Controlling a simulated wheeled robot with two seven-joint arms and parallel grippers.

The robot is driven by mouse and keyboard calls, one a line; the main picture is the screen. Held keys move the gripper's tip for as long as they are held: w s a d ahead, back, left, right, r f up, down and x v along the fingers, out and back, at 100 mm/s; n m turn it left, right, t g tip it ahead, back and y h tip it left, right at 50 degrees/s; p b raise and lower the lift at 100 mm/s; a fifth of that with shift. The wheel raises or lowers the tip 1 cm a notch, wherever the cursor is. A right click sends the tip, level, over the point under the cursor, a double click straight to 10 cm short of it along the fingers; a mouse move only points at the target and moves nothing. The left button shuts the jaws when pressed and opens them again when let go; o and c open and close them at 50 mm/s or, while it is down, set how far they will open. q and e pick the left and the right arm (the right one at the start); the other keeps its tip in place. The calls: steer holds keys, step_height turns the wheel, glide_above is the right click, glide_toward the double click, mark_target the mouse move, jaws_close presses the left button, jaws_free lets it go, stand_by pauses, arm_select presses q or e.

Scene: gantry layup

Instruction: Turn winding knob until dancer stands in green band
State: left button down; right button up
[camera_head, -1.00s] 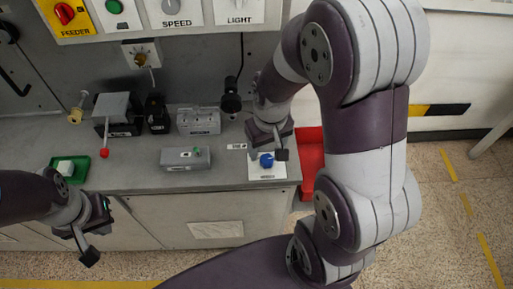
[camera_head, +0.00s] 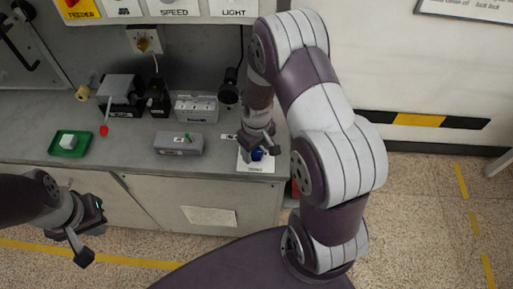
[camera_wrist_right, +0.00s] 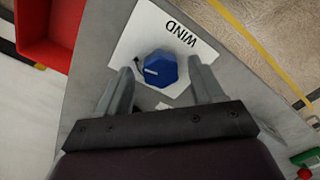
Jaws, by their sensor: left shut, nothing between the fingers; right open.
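The blue winding knob (camera_wrist_right: 160,69) sits on a white plate marked WIND (camera_wrist_right: 188,36), with a pale pointer line on its face. In the head view the knob (camera_head: 257,155) is partly covered by my right gripper (camera_head: 259,146) at the counter's right end. In the right wrist view my right gripper (camera_wrist_right: 161,80) is open, with one finger on each side of the knob; gaps show, and contact is not clear. My left gripper (camera_head: 88,240) is shut and empty, in front of the counter at lower left. I cannot make out the dancer or a green band.
On the counter stand a green tray (camera_head: 55,151) with a white block, a grey box (camera_head: 179,144) with a green button, and several dark devices behind. A red bin (camera_wrist_right: 47,33) is beside the counter. Floor at right is clear.

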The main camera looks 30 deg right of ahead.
steer(key=shift+a+f, duration=0.1)
steer(key=shift+f, duration=0.2)
steer(key=shift+c, duration=0.6)
steer(key=c, duration=0.9)
steer(key=shift+c, duration=0.2)
